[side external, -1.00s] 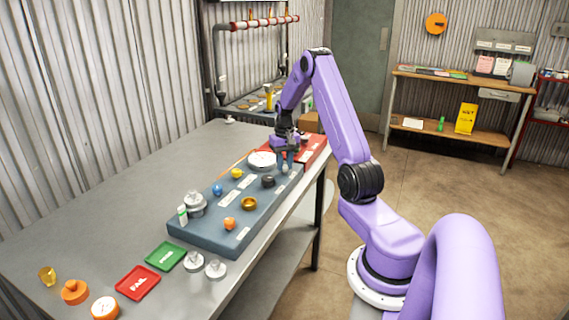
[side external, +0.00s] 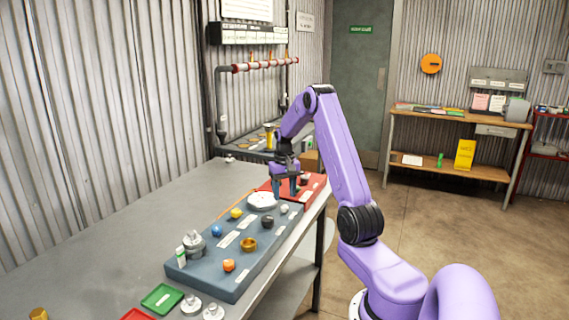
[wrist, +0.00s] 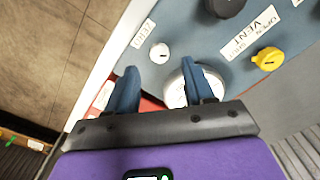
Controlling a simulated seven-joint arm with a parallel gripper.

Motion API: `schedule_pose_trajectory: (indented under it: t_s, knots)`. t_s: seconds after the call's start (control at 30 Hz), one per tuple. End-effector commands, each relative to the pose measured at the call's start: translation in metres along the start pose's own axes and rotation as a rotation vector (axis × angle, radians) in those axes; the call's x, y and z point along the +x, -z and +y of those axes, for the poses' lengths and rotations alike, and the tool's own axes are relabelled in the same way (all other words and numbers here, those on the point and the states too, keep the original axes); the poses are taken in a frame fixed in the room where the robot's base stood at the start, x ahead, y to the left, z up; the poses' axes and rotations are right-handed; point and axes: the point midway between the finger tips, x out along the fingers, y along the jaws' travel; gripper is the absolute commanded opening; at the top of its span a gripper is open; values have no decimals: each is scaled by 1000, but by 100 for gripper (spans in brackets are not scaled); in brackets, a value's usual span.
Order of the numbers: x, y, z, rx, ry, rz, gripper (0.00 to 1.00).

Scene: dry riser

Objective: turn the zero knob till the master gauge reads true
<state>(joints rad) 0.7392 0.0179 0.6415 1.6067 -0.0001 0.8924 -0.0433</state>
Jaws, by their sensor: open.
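The zero knob (side external: 284,209) is a small silver knob on the blue-grey panel, at its far right. In the wrist view the knob (wrist: 159,53) stands beside a white label (wrist: 143,33) that seems to read ZERO. The master gauge (side external: 262,200) is a round white dial lying at the panel's far end. The gauge (wrist: 176,92) is partly behind a finger in the wrist view, and its reading cannot be made out. My gripper (side external: 285,192) is open and empty, just beyond the knob and apart from it. Its spread fingers (wrist: 160,76) show below the knob in the wrist view.
The panel (side external: 212,276) carries a yellow knob (side external: 236,214), blue knob (side external: 216,231), black knob (side external: 267,222), brass ring (side external: 249,245) and orange knob (side external: 229,265). A red tray (side external: 314,189) lies beyond it. The table's left side (side external: 110,255) is clear.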

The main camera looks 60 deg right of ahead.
Motion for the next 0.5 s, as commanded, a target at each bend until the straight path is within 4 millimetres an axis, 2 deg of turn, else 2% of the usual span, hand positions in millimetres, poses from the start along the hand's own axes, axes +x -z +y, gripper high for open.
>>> schedule_pose_trajectory:
  t_s: [0.03, 0.3, 0.5]
  knots:
    - [-13, 1, 0, 0, 0, 6, 53]
    - [-70, 1, 0, 1, 0, 5, 53]
    - [-105, 0, 0, 1, 0, 4, 53]
